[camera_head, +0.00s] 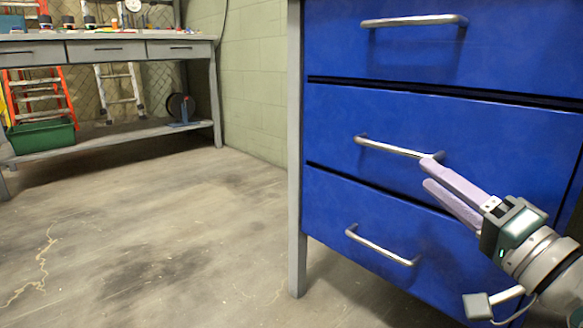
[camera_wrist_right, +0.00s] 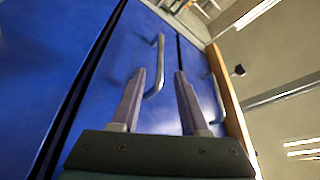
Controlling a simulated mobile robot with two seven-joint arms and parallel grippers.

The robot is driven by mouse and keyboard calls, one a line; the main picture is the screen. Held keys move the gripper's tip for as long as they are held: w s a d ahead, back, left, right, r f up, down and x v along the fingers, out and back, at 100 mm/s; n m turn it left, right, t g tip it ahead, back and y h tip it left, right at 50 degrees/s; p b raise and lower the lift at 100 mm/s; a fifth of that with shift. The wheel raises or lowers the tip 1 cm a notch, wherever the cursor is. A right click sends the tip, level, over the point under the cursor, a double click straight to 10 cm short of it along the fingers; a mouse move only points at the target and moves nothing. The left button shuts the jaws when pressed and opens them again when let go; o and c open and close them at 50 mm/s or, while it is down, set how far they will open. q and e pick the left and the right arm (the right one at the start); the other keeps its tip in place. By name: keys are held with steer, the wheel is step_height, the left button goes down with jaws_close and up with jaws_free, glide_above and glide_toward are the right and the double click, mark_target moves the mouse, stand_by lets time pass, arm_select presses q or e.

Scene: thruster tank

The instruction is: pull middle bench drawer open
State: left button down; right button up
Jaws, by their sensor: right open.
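The blue middle bench drawer (camera_head: 335,118) sits between an upper and a lower drawer and looks flush with them. Its silver bar handle (camera_head: 390,147) runs across its front. My right gripper (camera_head: 430,170) is open at the right end of this handle, its upper finger overlapping that end in the head view. In the right wrist view, the handle (camera_wrist_right: 158,62) shows between and beyond the open fingers of my right gripper (camera_wrist_right: 160,73). I cannot tell whether a finger touches it. My left gripper is not in view.
The upper drawer (camera_head: 490,55) and lower drawer (camera_head: 340,205) have similar bar handles. A grey bench leg (camera_head: 296,200) stands left of the drawers. The floor (camera_head: 150,230) to the left is clear. Another workbench (camera_head: 110,50) stands at the back left, with a green bin (camera_head: 42,136) on its lower shelf.

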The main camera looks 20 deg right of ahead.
mark_target(395, 149)
steer(key=b+x, duration=0.4)
steer(key=x, duration=0.4)
steer(key=shift+w+b, duration=0.1)
steer(key=shift+b, duration=0.25)
steer(key=shift+w+r, duration=0.2)
steer(key=shift+w, duration=0.35)
steer(key=shift+c, duration=0.4)
jaws_close()
